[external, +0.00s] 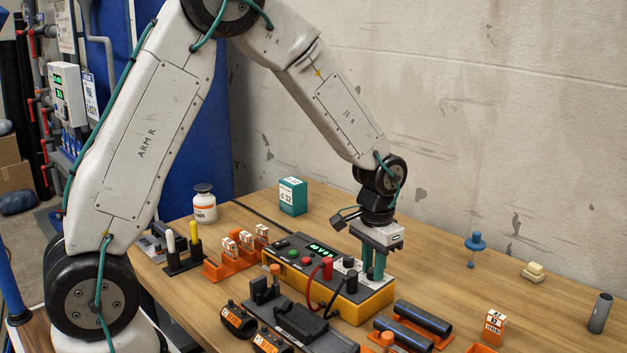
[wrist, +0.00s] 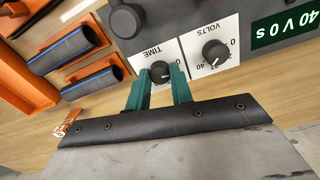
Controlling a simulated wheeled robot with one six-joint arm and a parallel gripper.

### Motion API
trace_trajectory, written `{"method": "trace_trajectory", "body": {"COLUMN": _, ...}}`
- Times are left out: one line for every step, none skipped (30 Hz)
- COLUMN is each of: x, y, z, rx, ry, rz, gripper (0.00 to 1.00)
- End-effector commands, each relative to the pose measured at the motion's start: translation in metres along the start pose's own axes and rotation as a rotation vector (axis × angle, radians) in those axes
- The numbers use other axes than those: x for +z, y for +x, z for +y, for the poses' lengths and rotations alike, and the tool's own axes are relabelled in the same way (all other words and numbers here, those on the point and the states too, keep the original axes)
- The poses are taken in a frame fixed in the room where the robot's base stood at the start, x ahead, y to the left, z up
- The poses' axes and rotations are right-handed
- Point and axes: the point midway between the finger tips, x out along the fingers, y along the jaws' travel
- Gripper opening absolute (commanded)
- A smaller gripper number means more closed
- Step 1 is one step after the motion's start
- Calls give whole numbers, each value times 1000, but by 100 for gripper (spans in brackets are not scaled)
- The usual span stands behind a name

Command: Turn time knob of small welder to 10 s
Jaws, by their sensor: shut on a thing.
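The small welder (external: 345,306) is an orange and dark grey box on the wooden bench. Its TIME knob (wrist: 160,71) is small and black on a white panel in the wrist view, with a light pointer line. My gripper (wrist: 160,83) has its teal fingers on either side of this knob, shut on it. In the external view my gripper (external: 374,268) points down onto the welder's right end and hides the knob. The VOLTS knob (wrist: 215,53) is beside it, untouched. The green display (wrist: 286,27), upside down in the wrist view, appears to read 40 V 0 s.
A red plug (external: 328,266) and a black plug (external: 351,279) with cables stand close to my gripper. A black clamp fixture (external: 303,322) lies in front of the welder. Dark pipes (external: 424,318) in orange holders are at the right. The bench behind the welder is mostly clear.

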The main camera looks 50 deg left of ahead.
Motion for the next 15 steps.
{"method": "trace_trajectory", "body": {"x": 0, "y": 0, "z": 0, "rx": 0, "ry": 34, "rz": -1, "gripper": 0}}
{"method": "trace_trajectory", "body": {"x": 0, "y": 0, "z": 0, "rx": 0, "ry": 58, "rz": -1, "gripper": 0}}
{"method": "trace_trajectory", "body": {"x": 0, "y": 0, "z": 0, "rx": 0, "ry": 91, "rz": -1, "gripper": 0}}
{"method": "trace_trajectory", "body": {"x": 0, "y": 0, "z": 0, "rx": 0, "ry": 115, "rz": -1, "gripper": 0}}
{"method": "trace_trajectory", "body": {"x": 0, "y": 0, "z": 0, "rx": 0, "ry": 140, "rz": -1, "gripper": 0}}
{"method": "trace_trajectory", "body": {"x": 0, "y": 0, "z": 0, "rx": 0, "ry": 172, "rz": -1, "gripper": 0}}
{"method": "trace_trajectory", "body": {"x": 0, "y": 0, "z": 0, "rx": 0, "ry": 197, "rz": -1, "gripper": 0}}
{"method": "trace_trajectory", "body": {"x": 0, "y": 0, "z": 0, "rx": 0, "ry": 221, "rz": -1, "gripper": 0}}
{"method": "trace_trajectory", "body": {"x": 0, "y": 0, "z": 0, "rx": 0, "ry": 251, "rz": -1, "gripper": 0}}
{"method": "trace_trajectory", "body": {"x": 0, "y": 0, "z": 0, "rx": 0, "ry": 273, "rz": -1, "gripper": 0}}
{"method": "trace_trajectory", "body": {"x": 0, "y": 0, "z": 0, "rx": 0, "ry": 295, "rz": -1, "gripper": 0}}
{"method": "trace_trajectory", "body": {"x": 0, "y": 0, "z": 0, "rx": 0, "ry": 323, "rz": -1, "gripper": 0}}
{"method": "trace_trajectory", "body": {"x": 0, "y": 0, "z": 0, "rx": 0, "ry": 344, "rz": -1, "gripper": 0}}
{"method": "trace_trajectory", "body": {"x": 0, "y": 0, "z": 0, "rx": 0, "ry": 362, "rz": -1, "gripper": 0}}
{"method": "trace_trajectory", "body": {"x": 0, "y": 0, "z": 0, "rx": 0, "ry": 386, "rz": -1, "gripper": 0}}
